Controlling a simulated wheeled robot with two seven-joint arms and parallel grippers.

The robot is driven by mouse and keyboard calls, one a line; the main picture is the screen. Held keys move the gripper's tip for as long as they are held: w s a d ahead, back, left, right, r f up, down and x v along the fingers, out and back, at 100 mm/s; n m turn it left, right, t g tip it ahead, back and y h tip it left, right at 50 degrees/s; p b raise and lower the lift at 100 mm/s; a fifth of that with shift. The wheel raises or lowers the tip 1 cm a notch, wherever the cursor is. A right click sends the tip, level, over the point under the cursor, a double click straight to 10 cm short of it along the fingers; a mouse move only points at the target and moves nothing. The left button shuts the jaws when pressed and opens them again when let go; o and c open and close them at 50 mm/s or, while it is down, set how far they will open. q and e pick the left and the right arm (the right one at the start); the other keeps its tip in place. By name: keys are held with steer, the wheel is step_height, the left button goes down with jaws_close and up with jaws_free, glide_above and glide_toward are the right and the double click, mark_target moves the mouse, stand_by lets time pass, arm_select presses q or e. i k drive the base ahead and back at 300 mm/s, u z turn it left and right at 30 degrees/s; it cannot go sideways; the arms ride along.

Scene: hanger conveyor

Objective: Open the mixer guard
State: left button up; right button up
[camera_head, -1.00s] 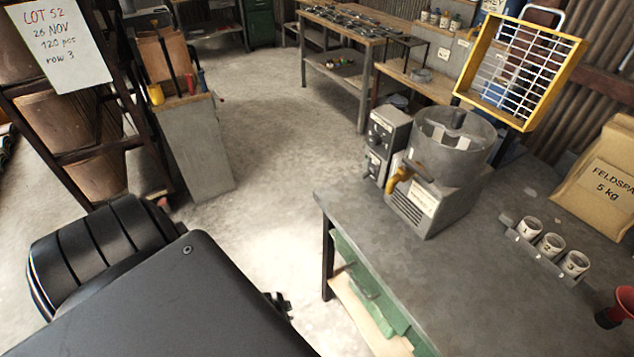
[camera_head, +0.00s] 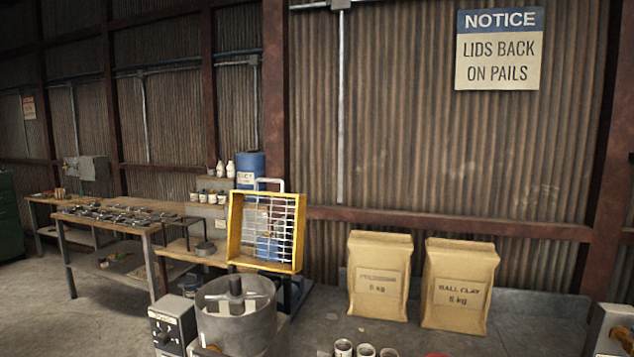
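The mixer guard (camera_head: 299,234) is a yellow frame with a wire grid and a pale handle at its top. It stands raised, nearly upright, behind the mixer bowl (camera_head: 236,325). The bowl is grey metal, uncovered from above, with a dark central shaft (camera_head: 236,290) and bar inside. Its lower part is cut off by the bottom edge of the picture.
A grey control box (camera_head: 172,325) stands left of the bowl. Two paper bags, one (camera_head: 380,275) beside one marked ball clay (camera_head: 458,285), stand at the back right. Small numbered cups (camera_head: 343,348) sit at the bottom edge. Another workbench (camera_head: 110,222) is at the left.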

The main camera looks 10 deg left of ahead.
mark_target(235, 220)
steer(key=z, duration=3.2)
steer(key=k, duration=1.7)
steer(key=u, duration=0.9)
